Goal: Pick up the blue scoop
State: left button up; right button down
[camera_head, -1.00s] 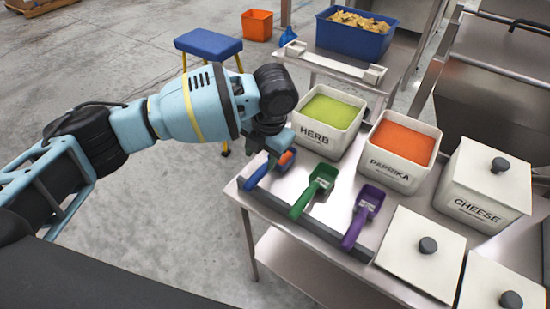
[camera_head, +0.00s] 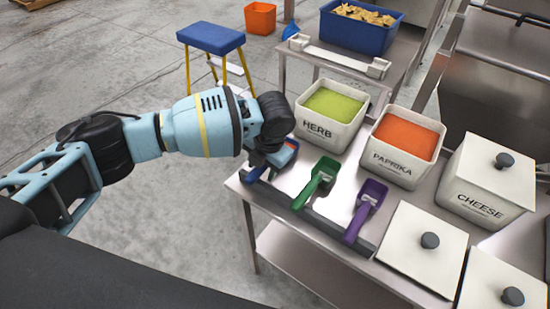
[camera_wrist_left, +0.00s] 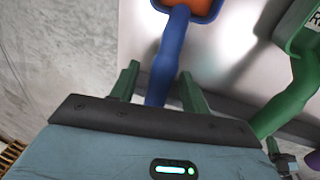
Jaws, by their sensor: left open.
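The blue scoop (camera_head: 255,174) lies at the left end of the steel table, partly hidden by my left gripper (camera_head: 272,158) in the head view. In the left wrist view, the blue scoop's handle (camera_wrist_left: 170,50) runs down between the two green fingers of my left gripper (camera_wrist_left: 158,78). The fingers are apart, one on each side of the handle, with a gap visible at the right finger. The scoop's bowl at the top of that view shows orange inside. My right gripper is in neither view.
A green scoop (camera_head: 316,183) and a purple scoop (camera_head: 366,211) lie to the right. Behind them stand the herb bin (camera_head: 318,128) and paprika bin (camera_head: 394,160). The cheese bin (camera_head: 475,204) is lidded. A blue-topped stool (camera_head: 210,38) stands beyond the table.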

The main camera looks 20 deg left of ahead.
pick_arm(q)
grip_shut()
jog(key=shift+r, duration=0.1)
notch_tip(320, 180, up, 10)
jog(key=shift+f, duration=0.1)
dwell(0.6)
